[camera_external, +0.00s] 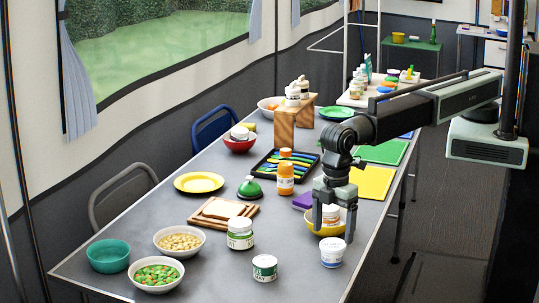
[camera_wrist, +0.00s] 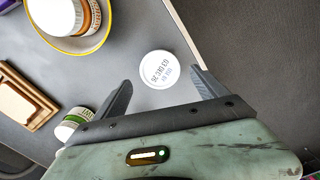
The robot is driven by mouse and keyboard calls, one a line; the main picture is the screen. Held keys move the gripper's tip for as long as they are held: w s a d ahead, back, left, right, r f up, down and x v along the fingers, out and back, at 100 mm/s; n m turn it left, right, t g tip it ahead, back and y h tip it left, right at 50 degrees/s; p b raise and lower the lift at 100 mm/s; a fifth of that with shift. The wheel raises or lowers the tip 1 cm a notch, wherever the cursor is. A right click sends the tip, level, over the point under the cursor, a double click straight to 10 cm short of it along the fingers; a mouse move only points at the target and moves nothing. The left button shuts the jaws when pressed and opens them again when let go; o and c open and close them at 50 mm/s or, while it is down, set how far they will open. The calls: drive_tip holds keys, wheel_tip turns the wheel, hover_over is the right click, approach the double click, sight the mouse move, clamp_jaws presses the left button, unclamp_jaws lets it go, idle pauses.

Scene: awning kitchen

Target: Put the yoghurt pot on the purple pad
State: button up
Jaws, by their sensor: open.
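The yoghurt pot (camera_external: 331,254) is a small white tub with blue print, upright on the grey table near its right edge. In the wrist view its round white lid (camera_wrist: 158,69) shows between and just beyond my fingertips. My gripper (camera_external: 333,234) is open and empty, pointing down just above the pot; its fingers also show in the wrist view (camera_wrist: 161,80). The purple pad (camera_external: 302,201) lies farther back, left of my gripper, partly hidden by my gripper and a yellow bowl.
The yellow bowl (camera_external: 314,225), holding jars, stands close behind the pot. A green-labelled jar (camera_external: 240,233) and a short green-and-white tub (camera_external: 265,268) stand to the left. An orange bottle (camera_external: 285,179) stands near the pad. The table's right edge is close to the pot.

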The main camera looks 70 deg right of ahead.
sight(333, 244)
wheel_tip(333, 244, down, 6)
drive_tip(key=b, duration=0.5)
drive_tip(key=shift+d+r, duration=0.1)
drive_tip(key=shift+r, duration=0.2)
drive_tip(key=c, duration=1.6)
drive_tip(key=shift+o, duration=0.2)
drive_tip(key=shift+r, duration=0.1)
drive_tip(key=shift+r+p, duration=0.65)
drive_tip(key=shift+p, duration=0.2)
drive_tip(key=shift+s+d+r+p, duration=0.15)
drive_tip(key=shift+d+r+p, duration=0.05)
drive_tip(key=shift+r+p, duration=0.45)
drive_tip(key=shift+s+d+r+p, duration=0.15)
drive_tip(key=shift+r+p, duration=0.4)
drive_tip(key=shift+p, duration=0.05)
drive_tip(key=s+d, duration=0.3)
drive_tip(key=d, duration=0.3)
drive_tip(key=s+d+r+p, duration=0.1)
drive_tip(key=s+d, duration=0.3)
drive_tip(key=d, duration=0.3)
drive_tip(key=shift+s, duration=0.25)
